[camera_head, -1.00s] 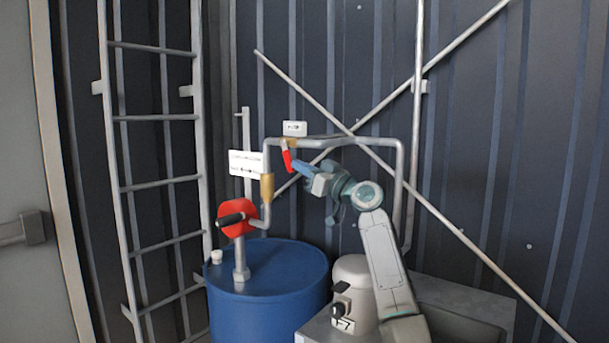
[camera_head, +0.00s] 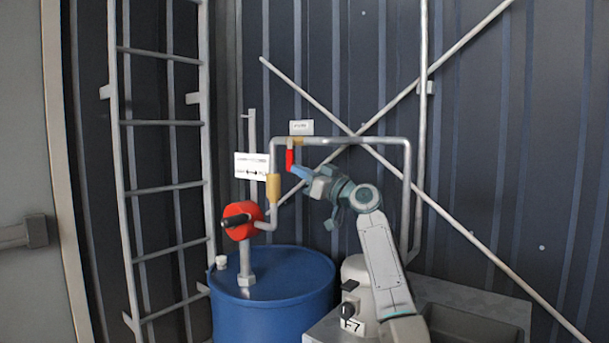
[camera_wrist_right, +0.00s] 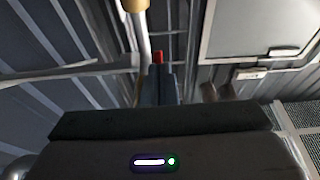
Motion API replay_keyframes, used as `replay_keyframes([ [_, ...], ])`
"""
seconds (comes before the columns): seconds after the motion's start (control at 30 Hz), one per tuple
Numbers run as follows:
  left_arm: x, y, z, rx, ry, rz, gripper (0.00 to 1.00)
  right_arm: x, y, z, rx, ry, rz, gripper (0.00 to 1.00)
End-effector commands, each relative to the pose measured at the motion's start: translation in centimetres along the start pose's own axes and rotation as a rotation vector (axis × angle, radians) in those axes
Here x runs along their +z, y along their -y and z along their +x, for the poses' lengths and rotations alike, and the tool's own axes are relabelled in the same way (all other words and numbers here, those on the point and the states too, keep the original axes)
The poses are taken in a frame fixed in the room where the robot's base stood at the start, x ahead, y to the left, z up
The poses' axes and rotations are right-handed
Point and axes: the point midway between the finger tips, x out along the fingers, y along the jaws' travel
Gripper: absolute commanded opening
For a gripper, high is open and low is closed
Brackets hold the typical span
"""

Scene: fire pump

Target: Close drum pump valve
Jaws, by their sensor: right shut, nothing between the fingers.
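The valve's red lever (camera_head: 290,160) hangs close to vertical below a brass-coloured fitting (camera_head: 296,141) on the upper grey pipe. My right gripper (camera_head: 295,170) is shut and empty, its blue fingers at the lever's lower end, on its right side. Whether they touch is too small to tell. In the right wrist view the shut fingers (camera_wrist_right: 158,82) point away from me, and the red lever tip (camera_wrist_right: 158,57) shows just past them, partly hidden. My left gripper is not in view.
The blue drum (camera_head: 272,300) carries a red pump (camera_head: 240,220) with a black handle. A ladder (camera_head: 163,190) stands at the left. Diagonal braces cross the wall behind my right arm. A grey sink unit (camera_head: 440,300) stands at the lower right.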

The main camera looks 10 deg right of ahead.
Motion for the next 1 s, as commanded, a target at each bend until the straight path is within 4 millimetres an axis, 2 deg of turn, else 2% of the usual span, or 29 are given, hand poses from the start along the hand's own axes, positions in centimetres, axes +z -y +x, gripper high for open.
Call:
replay_keyframes([
  [0.2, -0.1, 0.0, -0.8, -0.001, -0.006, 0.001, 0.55, 0.3, 0.1, 0.3, 0.001, 0.002, 0.002, 0.0],
  [0.67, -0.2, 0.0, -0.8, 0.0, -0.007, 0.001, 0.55, 0.1, 0.1, 0.4, 0.001, 0.0, 0.003, 0.0],
  [0.77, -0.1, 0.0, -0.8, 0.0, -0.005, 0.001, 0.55, -0.6, 0.2, 0.4, 0.0, -0.003, 0.002, 0.0],
  [0.87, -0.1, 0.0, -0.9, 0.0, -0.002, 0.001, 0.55, -2.1, 0.2, 0.3, 0.0, -0.009, -0.001, 0.0],
  [0.97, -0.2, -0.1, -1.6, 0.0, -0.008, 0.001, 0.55, -4.6, 0.3, 0.2, 0.0, -0.018, -0.005, 0.0],
  [1.0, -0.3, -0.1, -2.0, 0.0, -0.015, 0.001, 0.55, -4.8, 0.7, -0.1, -0.002, -0.018, -0.005, 0.0],
])
